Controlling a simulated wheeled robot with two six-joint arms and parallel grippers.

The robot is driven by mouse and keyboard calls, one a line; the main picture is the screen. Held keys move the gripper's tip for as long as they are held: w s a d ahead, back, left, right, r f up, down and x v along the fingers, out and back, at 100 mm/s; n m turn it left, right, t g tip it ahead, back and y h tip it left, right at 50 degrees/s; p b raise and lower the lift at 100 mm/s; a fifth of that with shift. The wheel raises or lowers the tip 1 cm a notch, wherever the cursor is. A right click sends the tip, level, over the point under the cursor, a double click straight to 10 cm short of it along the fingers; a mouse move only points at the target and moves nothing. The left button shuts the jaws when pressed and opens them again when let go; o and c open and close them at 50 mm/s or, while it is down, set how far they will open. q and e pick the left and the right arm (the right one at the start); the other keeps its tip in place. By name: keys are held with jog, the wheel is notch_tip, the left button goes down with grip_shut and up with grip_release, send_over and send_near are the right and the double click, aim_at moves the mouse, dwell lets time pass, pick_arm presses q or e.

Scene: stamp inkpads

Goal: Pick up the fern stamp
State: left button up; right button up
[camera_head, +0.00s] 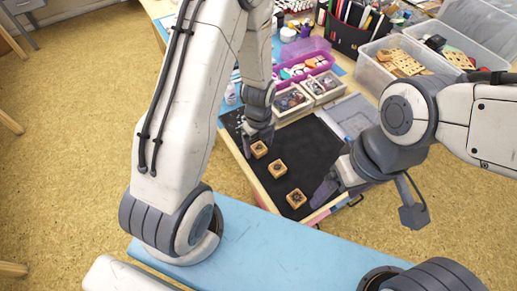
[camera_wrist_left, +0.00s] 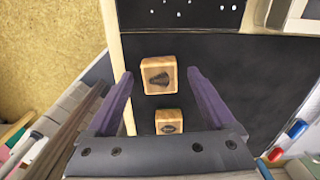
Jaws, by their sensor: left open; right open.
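Three square wooden stamps with dark motifs on top lie in a row on a black mat: a far one (camera_head: 259,149), a middle one (camera_head: 277,169) and a near one (camera_head: 296,198). Which bears the fern is too small to tell in the head view. My left gripper (camera_head: 258,143) is open at the far stamp. In the left wrist view, a stamp with a dark fan-shaped motif (camera_wrist_left: 159,75) shows between the open fingertips (camera_wrist_left: 160,74), and another stamp (camera_wrist_left: 169,121) lies nearer the palm. My right gripper (camera_head: 325,193) is open and empty, right of the near stamp.
The black mat (camera_head: 310,149) has free room right of the stamps. Boxes with small items (camera_head: 292,102), a purple tray (camera_head: 308,67) and clear plastic bins (camera_head: 395,78) stand behind. A grey case (camera_head: 348,114) lies at the mat's back right.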

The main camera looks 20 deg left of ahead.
aim_at(261, 148)
pick_arm(q)
grip_shut()
jog(key=shift+r, duration=0.15)
jog(key=shift+r, duration=0.35)
jog(key=r, duration=0.3)
jog(key=shift+d+r, duration=0.3)
jog(key=shift+d, duration=0.1)
jog(key=s+d+r, duration=0.1)
jog(key=d+r, duration=0.5)
jog(key=d, duration=0.4)
jog(key=shift+s+d+r+b, duration=0.25)
jog(key=shift+s+d+b, duration=0.05)
jog(key=shift+d, duration=0.1)
